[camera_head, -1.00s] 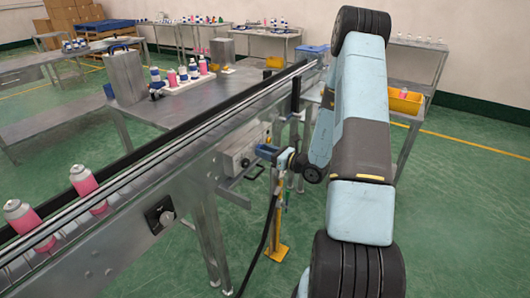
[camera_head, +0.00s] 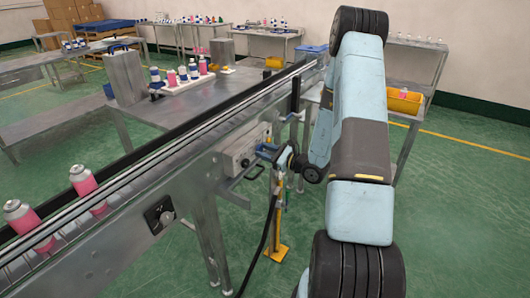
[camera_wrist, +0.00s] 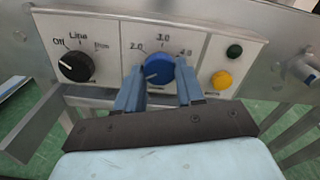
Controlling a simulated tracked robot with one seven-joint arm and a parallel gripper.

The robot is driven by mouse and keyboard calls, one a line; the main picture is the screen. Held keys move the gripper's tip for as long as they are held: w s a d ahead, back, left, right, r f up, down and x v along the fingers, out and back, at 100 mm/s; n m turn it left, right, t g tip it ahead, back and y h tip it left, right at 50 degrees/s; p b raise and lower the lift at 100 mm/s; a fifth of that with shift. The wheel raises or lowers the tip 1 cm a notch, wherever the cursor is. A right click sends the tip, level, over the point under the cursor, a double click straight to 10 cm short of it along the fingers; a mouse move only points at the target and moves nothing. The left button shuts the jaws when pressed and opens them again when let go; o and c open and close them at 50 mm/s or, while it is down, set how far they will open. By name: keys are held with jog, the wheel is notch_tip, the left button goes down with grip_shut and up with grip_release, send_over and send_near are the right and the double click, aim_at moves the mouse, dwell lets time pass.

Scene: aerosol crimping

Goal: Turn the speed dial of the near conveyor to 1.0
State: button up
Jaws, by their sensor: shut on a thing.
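The near conveyor's grey-white control panel (camera_head: 238,155) is on the conveyor's side, and it fills the upper part of the wrist view (camera_wrist: 112,52). Its blue speed dial (camera_wrist: 159,68) is at the panel's middle, with printed marks 2.0, 3.0 and 4.0 visible around its top. The dial's pale pointer line appears to aim toward the lower left. My gripper (camera_wrist: 158,88) is shut on the dial, with one blue finger on each side. The fingers hide the lower scale, and I cannot read a 1.0 mark. My gripper also shows in the head view (camera_head: 267,152).
Pink cans (camera_head: 83,180) stand on the conveyor. A bar handle (camera_head: 246,172) sits below the panel, and a yellow-footed post (camera_head: 277,250) stands nearby.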

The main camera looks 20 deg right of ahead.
jog(key=shift+f, duration=0.1)
jog(key=o, duration=1)
jog(key=shift+o, duration=0.2)
jog(key=shift+s, duration=0.1)
jog(key=v, duration=1.3)
jog(key=shift+s+d, duration=0.2)
jog(key=shift+d, duration=0.05)
